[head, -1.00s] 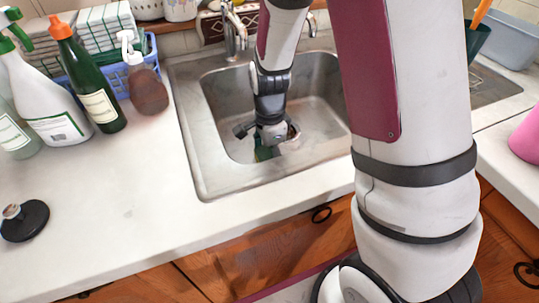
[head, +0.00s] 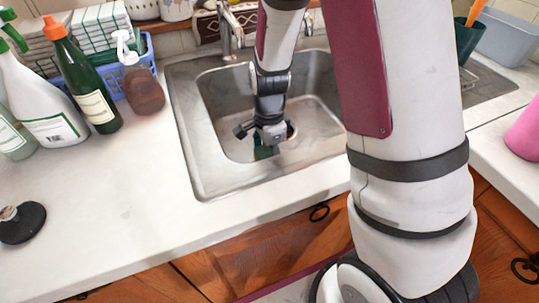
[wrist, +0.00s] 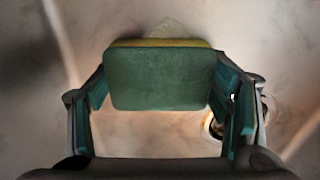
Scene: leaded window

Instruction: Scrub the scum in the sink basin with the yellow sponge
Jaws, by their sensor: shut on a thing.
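The yellow sponge (wrist: 160,78) shows in the wrist view as a green face with a yellow strip along its far edge. My gripper (wrist: 163,88) is shut on it, one finger at each side. In the head view my gripper (head: 265,140) reaches down into the sink basin (head: 208,160), and a dark green bit of the sponge (head: 264,152) shows below it. I cannot tell whether the sponge touches the basin floor. A faint pale brownish mark (wrist: 170,28), possibly scum, shows just beyond the sponge; the sponge and fingers hide part of the floor.
The drain (wrist: 215,126) is beside the right finger. The faucet (head: 232,35) stands behind the basin. A green bottle (head: 92,90), a white spray bottle (head: 45,110) and a soap dispenser (head: 142,85) stand left of the sink. A black plug (head: 22,223) lies on the counter (head: 120,200).

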